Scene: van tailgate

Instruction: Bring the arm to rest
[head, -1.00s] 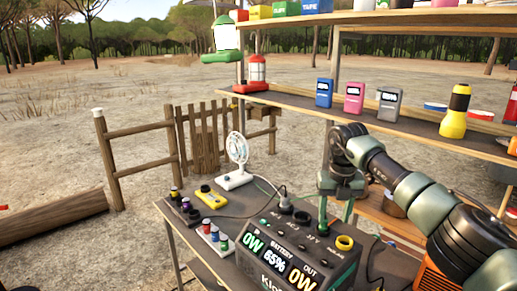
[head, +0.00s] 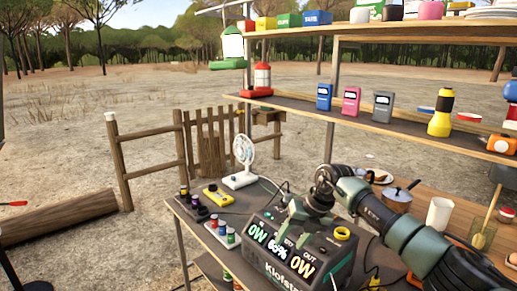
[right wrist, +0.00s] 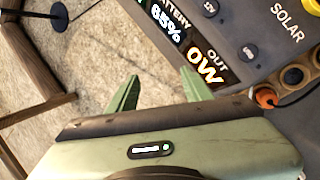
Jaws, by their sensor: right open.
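My right arm comes in from the right in the head view and bends down over the dark power station (head: 334,258). My right gripper (head: 289,214) is open and empty, close above the top edge of the station. In the right wrist view its two green fingers (right wrist: 160,88) stand apart with nothing between them. Beyond them the station's lit display (right wrist: 185,45) reads 65% and 0W. From these views I cannot tell whether the fingers touch the station. My left gripper is not in view.
A white fan (head: 243,160), a yellow device (head: 216,196) and small bottles stand left of the station. An orange plug (right wrist: 265,96) sits in its panel. A shelf (head: 300,110) with handheld devices and a yellow flashlight (head: 441,115) is above and behind. Open ground lies left.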

